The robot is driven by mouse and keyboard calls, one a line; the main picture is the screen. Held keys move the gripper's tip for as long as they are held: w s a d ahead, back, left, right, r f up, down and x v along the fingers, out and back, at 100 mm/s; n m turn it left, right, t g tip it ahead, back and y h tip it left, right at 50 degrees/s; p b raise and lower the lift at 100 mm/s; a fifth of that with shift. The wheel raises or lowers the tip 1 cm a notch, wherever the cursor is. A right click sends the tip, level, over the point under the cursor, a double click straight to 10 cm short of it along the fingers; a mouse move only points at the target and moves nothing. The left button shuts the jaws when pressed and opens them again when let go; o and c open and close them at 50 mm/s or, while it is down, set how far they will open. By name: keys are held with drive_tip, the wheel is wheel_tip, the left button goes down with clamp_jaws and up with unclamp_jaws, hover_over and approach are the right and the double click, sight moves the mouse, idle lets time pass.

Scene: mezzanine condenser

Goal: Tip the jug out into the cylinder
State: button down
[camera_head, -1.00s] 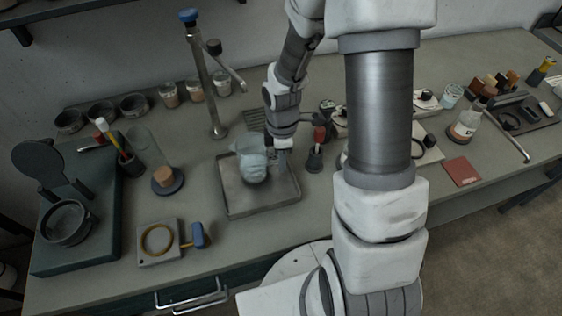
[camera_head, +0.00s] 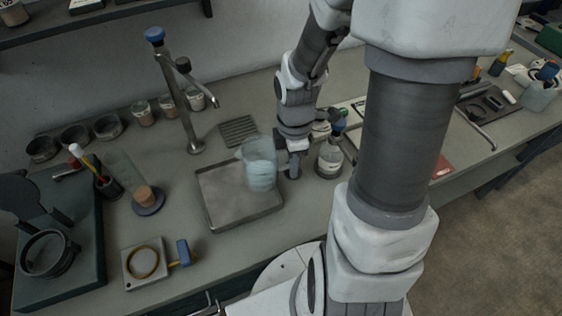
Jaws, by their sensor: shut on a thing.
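The jug (camera_head: 260,172) is a pale translucent vessel with a bluish tint inside. It looks roughly upright over the right part of a metal tray; whether it touches the tray is not clear. My gripper (camera_head: 284,162) is at the jug's right side and is shut on it; its fingertips are partly hidden. A clear, narrow glass cylinder (camera_head: 124,168) stands at the left on a round grey base (camera_head: 149,208). It has a tan part at its bottom. The jug is well to the right of it.
The metal tray (camera_head: 218,212) lies beneath the jug. A tall tap (camera_head: 178,100) with a blue top stands between cylinder and jug, towards the wall. A pen cup (camera_head: 108,185) is left of the cylinder. A bottle (camera_head: 329,162) stands right of my gripper. The front bench area holds a ring plate (camera_head: 145,262).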

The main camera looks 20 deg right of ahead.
drive_tip(key=shift+s+d+r, duration=0.9)
drive_tip(key=shift+s+d, duration=0.05)
drive_tip(key=shift+s, duration=0.15)
drive_tip(key=shift+w, duration=0.1)
